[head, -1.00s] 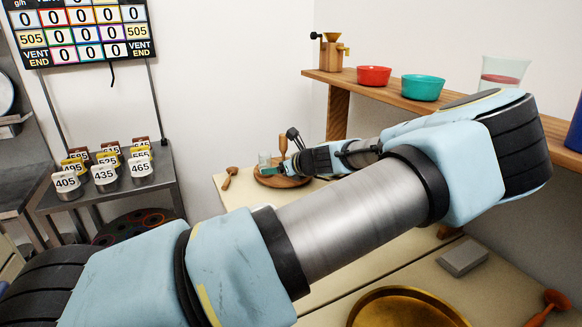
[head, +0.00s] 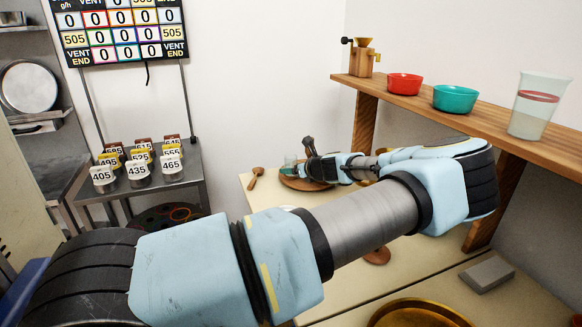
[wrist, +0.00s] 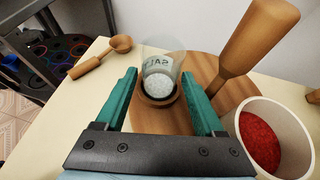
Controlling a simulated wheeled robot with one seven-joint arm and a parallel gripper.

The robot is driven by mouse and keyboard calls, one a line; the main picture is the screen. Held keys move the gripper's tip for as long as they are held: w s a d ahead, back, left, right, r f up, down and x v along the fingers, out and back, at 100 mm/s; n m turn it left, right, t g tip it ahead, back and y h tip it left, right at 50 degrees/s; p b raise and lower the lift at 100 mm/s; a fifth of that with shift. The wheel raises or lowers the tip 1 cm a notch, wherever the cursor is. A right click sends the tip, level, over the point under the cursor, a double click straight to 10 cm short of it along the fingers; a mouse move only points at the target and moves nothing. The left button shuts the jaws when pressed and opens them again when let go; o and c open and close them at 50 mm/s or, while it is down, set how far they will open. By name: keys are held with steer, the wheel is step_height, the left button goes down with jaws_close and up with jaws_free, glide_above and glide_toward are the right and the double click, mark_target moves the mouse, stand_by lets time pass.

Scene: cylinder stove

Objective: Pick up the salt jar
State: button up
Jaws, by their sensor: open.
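The salt jar (wrist: 159,79) is a clear glass jar with a "SALT" label and white grains inside. In the wrist view it stands on a round wooden board (wrist: 157,121), with a brown ring around its base. It shows small in the head view (head: 291,161). My gripper (wrist: 164,78) is open, its two green fingers pointing at the jar, one to each side in the picture. The jar lies between or just beyond the fingertips; I cannot tell how deep it is. In the head view my gripper is small at the board.
A wooden pestle-like handle (wrist: 258,40) and a white cup of red powder (wrist: 262,140) stand close on the right. A wooden scoop (wrist: 101,58) lies at the left. A shelf (head: 478,115) holds bowls and a cup. Numbered cylinders (head: 138,169) stand on a side table.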

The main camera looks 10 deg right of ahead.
steer(key=shift+w+f, duration=0.1)
steer(key=c, duration=1.1)
step_height(320, 180, up, 18)
steer(key=shift+r+b, duration=0.1)
steer(key=shift+b, duration=1)
